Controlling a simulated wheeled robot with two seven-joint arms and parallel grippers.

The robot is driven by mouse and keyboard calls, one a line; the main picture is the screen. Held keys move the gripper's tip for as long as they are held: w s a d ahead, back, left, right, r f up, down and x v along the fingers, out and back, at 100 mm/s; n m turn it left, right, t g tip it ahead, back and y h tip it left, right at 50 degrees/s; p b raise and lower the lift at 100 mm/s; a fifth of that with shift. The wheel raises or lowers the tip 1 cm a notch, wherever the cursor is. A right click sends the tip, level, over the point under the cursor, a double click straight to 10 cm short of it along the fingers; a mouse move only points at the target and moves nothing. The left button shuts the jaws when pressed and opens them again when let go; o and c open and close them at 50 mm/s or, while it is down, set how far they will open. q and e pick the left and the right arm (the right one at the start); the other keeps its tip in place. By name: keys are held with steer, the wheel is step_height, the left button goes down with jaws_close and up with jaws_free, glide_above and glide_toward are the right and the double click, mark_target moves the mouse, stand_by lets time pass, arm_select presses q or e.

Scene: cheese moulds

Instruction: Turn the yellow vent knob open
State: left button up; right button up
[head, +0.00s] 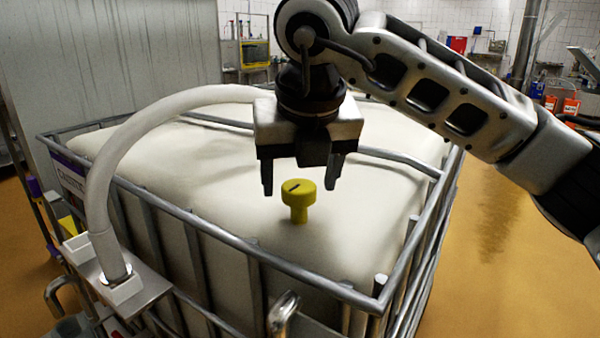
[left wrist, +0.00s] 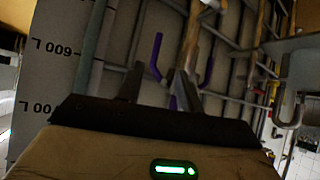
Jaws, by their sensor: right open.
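The yellow vent knob (head: 299,201) stands upright on a short stem on top of the pale, bulging tank (head: 225,170). A dark line marks its top face. My right gripper (head: 300,187) points down at the knob, open and empty. In the head view its two dark fingertips appear to the left and right of the knob's head, with gaps on both sides; the exact depth between them is hard to judge. My left gripper shows only in the left wrist view (left wrist: 160,95), dark and blurred, facing bars and a litre scale; its opening is unclear.
A grey metal cage (head: 225,252) surrounds the tank. A thick white hose (head: 98,185) arches from the tank top to a bracket at the left. Purple-tipped rods (left wrist: 155,55) show in the left wrist view. Orange floor (head: 500,290) is clear at the right.

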steer(key=shift+w+f, duration=0.1)
steer(key=shift+f, duration=0.2)
steer(key=c, duration=1)
